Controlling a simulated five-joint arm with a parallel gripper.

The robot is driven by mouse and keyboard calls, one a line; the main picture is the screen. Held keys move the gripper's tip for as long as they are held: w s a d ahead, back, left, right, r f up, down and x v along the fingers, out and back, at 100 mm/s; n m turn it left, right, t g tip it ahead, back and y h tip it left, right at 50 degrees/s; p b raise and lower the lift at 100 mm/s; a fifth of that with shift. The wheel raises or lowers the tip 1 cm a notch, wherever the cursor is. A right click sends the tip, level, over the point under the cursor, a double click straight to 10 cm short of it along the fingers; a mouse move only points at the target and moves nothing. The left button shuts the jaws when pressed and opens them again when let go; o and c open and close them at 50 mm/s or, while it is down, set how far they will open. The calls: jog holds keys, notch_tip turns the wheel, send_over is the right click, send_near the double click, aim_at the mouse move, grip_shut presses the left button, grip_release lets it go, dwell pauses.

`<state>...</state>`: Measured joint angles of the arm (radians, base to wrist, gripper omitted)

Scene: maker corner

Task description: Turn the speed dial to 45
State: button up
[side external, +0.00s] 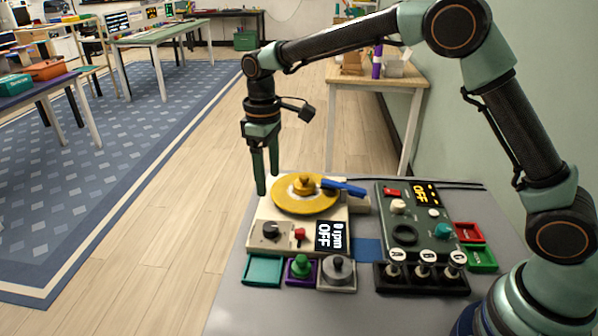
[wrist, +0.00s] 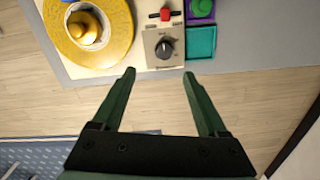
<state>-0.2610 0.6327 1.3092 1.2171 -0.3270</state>
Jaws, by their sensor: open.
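The speed dial is a black knob (side external: 270,230) on a small plate at the front left of the cream turntable unit (side external: 257,246). In the wrist view the dial (wrist: 165,47) shows just beyond the fingertips, with a pale pointer mark. A red switch (side external: 299,234) sits between the dial and the display. My gripper (side external: 266,185) is open and empty, pointing down beside the yellow platter (side external: 292,204), above and apart from the dial.
A blue arm (side external: 344,187) reaches over the platter. Teal, purple and grey trays (side external: 262,270) stand in front of the unit. A dark control panel (side external: 437,222) with knobs and an OFF display stands to the right. Open floor lies left of the table.

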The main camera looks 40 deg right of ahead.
aim_at(270, 225)
jog(key=f, duration=1.2)
jog(key=shift+s+a+f, duration=0.1)
jog(key=shift+s+a, duration=0.05)
jog(key=shift+a, duration=0.2)
grip_shut()
